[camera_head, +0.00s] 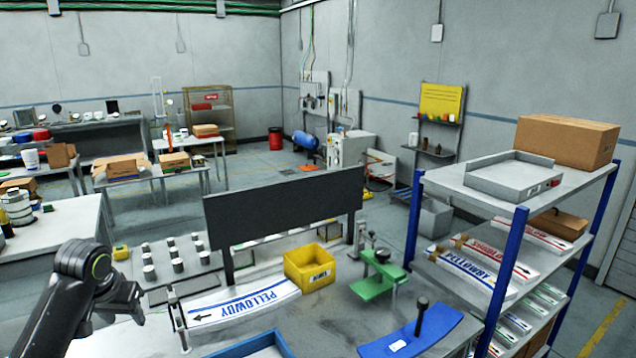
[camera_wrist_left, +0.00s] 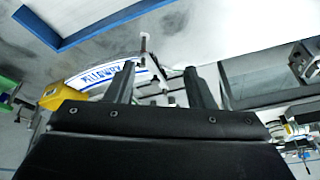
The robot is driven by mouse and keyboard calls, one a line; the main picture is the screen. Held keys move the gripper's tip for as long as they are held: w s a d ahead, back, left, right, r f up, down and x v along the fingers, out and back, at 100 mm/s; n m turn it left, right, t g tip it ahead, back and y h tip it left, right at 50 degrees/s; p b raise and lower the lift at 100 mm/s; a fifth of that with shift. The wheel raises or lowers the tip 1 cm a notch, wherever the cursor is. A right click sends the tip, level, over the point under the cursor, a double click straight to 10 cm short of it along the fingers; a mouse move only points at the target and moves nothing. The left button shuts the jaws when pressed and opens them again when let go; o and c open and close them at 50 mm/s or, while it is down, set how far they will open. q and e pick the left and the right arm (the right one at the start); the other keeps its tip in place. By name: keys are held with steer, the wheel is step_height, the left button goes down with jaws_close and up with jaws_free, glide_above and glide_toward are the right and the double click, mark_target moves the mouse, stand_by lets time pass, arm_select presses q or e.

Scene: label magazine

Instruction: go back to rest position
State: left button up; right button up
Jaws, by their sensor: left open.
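My left gripper (camera_head: 128,302) is at the lower left of the head view, over the front left of the workbench. In the left wrist view its two fingers (camera_wrist_left: 160,76) stand apart with nothing held between them. The label magazine (camera_head: 240,305) is to the right of it, with a white label strip with blue PELLOWBY lettering lying in it. That strip also shows behind the fingers in the left wrist view (camera_wrist_left: 100,76). My right gripper is in neither view.
A dark panel (camera_head: 284,207) stands behind the magazine. A yellow bin (camera_head: 310,268), a green fixture (camera_head: 379,281) and a blue curved block (camera_head: 425,337) are on the bench. A blue-edged tray (camera_head: 262,345) is at the front. A blue-post shelf (camera_head: 507,262) stands at the right.

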arm_select(q)
steer(key=s+d+f+m, duration=0.1)
steer(key=s+d+f, duration=0.2)
steer(key=s+f, duration=0.5)
steer(key=s+d+f, duration=0.3)
steer(key=s+f, duration=0.5)
steer(key=f, duration=0.1)
steer(key=s+d+f, duration=0.1)
steer(key=s+d, duration=0.1)
steer(key=s, duration=0.9)
steer(key=s+d+f, duration=0.1)
steer(key=s+d, duration=0.1)
steer(key=s, duration=0.8)
step_height(320, 180, down, 30)
steer(key=a+g+b, duration=0.2)
steer(key=b, duration=0.4)
steer(key=s+f+b, duration=0.3)
steer(key=s+f, duration=0.4)
steer(key=f, duration=0.4)
steer(key=s+d+f+b, duration=0.1)
steer(key=s+f+b, duration=0.2)
steer(key=s+f, duration=0.5)
step_height(320, 180, down, 3)
steer(key=shift+s+f+n+g, duration=0.2)
steer(key=shift+n+g, duration=0.2)
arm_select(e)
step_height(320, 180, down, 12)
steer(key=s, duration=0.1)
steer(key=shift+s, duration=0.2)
